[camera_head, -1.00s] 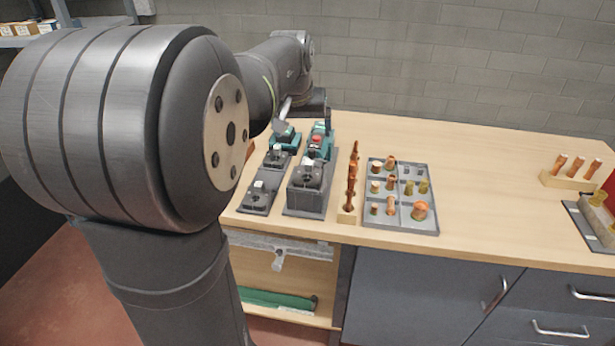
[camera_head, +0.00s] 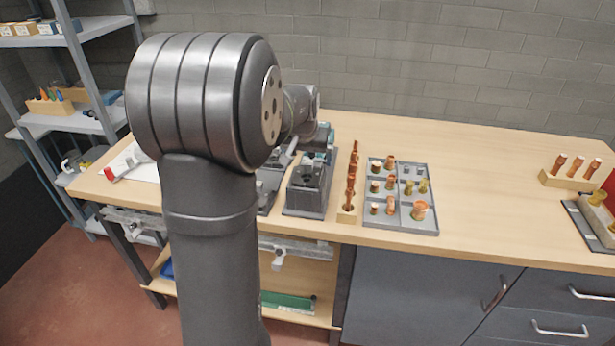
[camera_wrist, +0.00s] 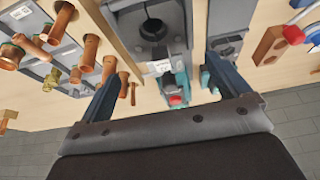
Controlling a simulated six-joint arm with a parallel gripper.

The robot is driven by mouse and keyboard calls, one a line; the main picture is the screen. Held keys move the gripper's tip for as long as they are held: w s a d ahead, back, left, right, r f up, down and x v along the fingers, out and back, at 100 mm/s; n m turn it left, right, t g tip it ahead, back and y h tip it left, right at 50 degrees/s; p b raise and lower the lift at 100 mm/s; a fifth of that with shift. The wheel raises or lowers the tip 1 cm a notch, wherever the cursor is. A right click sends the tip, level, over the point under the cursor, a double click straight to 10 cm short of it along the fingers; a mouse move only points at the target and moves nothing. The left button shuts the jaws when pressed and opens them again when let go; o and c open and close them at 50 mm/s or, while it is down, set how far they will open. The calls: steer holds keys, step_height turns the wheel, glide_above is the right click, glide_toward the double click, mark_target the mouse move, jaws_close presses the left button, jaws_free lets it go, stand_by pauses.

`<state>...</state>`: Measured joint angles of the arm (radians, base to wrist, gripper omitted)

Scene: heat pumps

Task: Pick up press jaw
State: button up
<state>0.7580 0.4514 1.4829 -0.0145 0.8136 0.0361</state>
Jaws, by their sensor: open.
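A dark grey press jaw (camera_head: 311,173) sits on a grey stand at the left part of the bench, in front of a teal press tool. In the wrist view the dark jaw piece (camera_wrist: 152,30) is at the top centre, and a teal body with a red button (camera_wrist: 174,90) lies between my fingers. In the head view my arm hides the gripper and part of the second stand.
A wooden block with holes (camera_wrist: 270,46) and a red-handled tool (camera_wrist: 293,34) lie right in the wrist view.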

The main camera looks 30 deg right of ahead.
mark_target(309, 163)
steer(key=shift+x, duration=2.4)
steer(key=shift+w+d+r, duration=0.1)
steer(key=shift+w, duration=0.05)
steer(key=c, duration=1.4)
steer(key=shift+c, duration=0.2)
steer(key=shift+r, duration=0.1)
steer(key=shift+r, duration=0.55)
step_height(309, 163, up, 3)
steer(key=shift+f, duration=0.2)
steer(key=s+d+r, duration=0.3)
steer(key=s+r, duration=0.4)
steer(key=s, duration=0.4)
steer(key=shift+s+d, duration=0.1)
steer(key=shift+d, duration=0.05)
